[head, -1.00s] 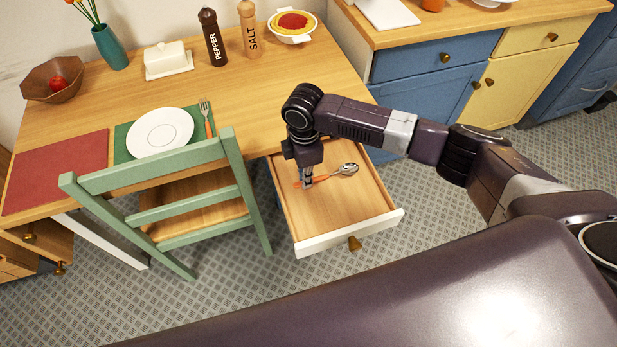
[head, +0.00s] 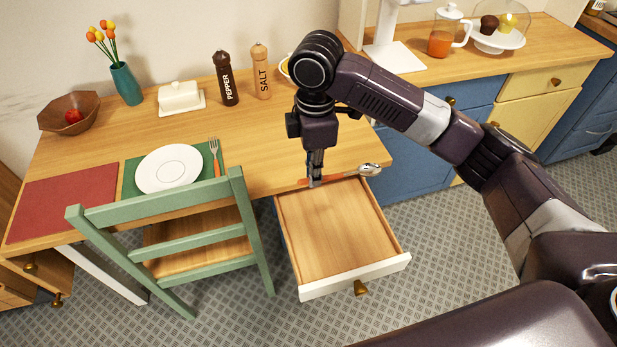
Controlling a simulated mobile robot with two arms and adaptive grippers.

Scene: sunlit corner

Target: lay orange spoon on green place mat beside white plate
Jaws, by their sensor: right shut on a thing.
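The orange spoon (head: 345,175) has an orange handle and a metal bowl pointing right. My right gripper (head: 314,181) is shut on its handle and holds it above the back of the open drawer (head: 330,235), by the table's front edge. The green place mat (head: 131,183) lies on the table to the left. The white plate (head: 168,168) sits on the mat, with an orange-handled fork (head: 215,158) to its right. A green chair (head: 160,205) hides the mat's front part. My left gripper is not in view.
The drawer looks empty and stands out from the table (head: 265,150). A red mat (head: 62,202) lies at the left. A pepper mill (head: 226,80), a salt mill (head: 261,72) and a butter dish (head: 181,97) stand at the back. The table between fork and gripper is clear.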

